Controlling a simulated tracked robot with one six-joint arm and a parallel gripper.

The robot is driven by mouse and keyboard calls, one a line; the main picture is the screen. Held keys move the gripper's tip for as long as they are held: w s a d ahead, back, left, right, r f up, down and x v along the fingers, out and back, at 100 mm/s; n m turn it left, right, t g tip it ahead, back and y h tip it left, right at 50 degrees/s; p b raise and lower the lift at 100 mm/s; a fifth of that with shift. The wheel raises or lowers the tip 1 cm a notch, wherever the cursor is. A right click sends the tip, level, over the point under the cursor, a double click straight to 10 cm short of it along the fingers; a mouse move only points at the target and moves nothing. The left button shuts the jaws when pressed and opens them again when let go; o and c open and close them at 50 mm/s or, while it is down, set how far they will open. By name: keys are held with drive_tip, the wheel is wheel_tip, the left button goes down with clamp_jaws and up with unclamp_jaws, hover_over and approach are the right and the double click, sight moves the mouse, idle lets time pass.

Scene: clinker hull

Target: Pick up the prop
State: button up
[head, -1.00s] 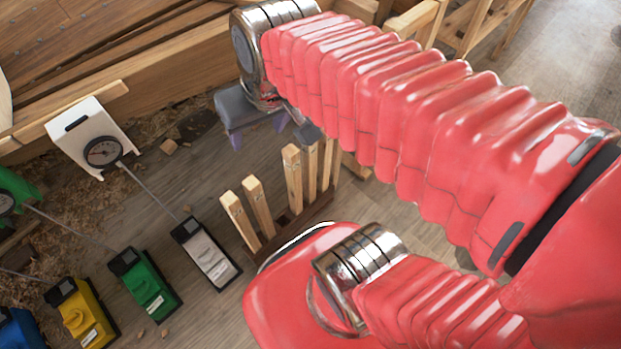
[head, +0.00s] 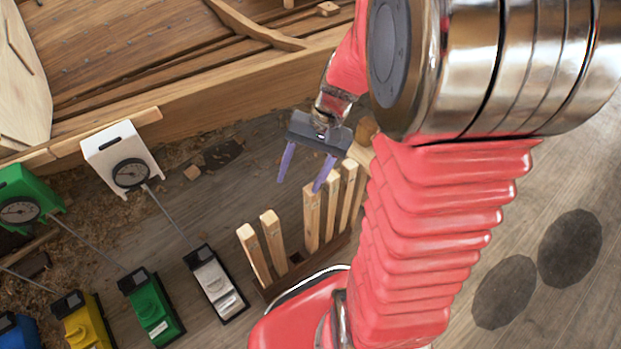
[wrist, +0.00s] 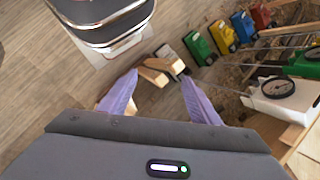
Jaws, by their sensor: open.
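Several pale wooden props stand in a dark slotted rack (head: 272,290) on the floor. Two on the left lean a little, one of them this prop (head: 254,256); others stand at the right, the front one (head: 312,222) close under my gripper. My gripper (head: 299,186) is open and empty, its purple fingers pointing down by the tops of the right-hand props. In the wrist view my gripper (wrist: 158,76) has wooden prop tops (wrist: 154,75) showing between and beyond its fingers. I cannot tell whether a finger touches a prop.
A white gauge box (head: 112,147) and a green one (head: 20,188) stand at left, with rods running to grey (head: 213,283), green (head: 150,308) and yellow (head: 84,325) blocks. The planked hull (head: 150,55) lies behind. Open floor (head: 545,305) is at right.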

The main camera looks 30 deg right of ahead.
drive_tip(key=d+f+m+y, duration=0.4)
drive_tip(key=d+f+m, duration=0.1)
drive_tip(key=f, duration=0.7)
drive_tip(key=m+t+h, duration=0.6)
drive_tip(key=m+t, duration=1.2)
drive_tip(key=m, duration=0.4)
approach(332, 207)
drive_tip(key=s, duration=0.1)
drive_tip(key=shift+s+d+f, duration=0.2)
drive_tip(key=shift+d, duration=0.05)
drive_tip(key=shift+w, duration=0.15)
drive_tip(key=w, duration=0.4)
drive_tip(key=w+a, duration=0.1)
drive_tip(key=w, duration=0.2)
drive_tip(key=shift+w+a, duration=0.1)
drive_tip(key=shift+w, duration=0.55)
drive_tip(key=shift+w, duration=0.1)
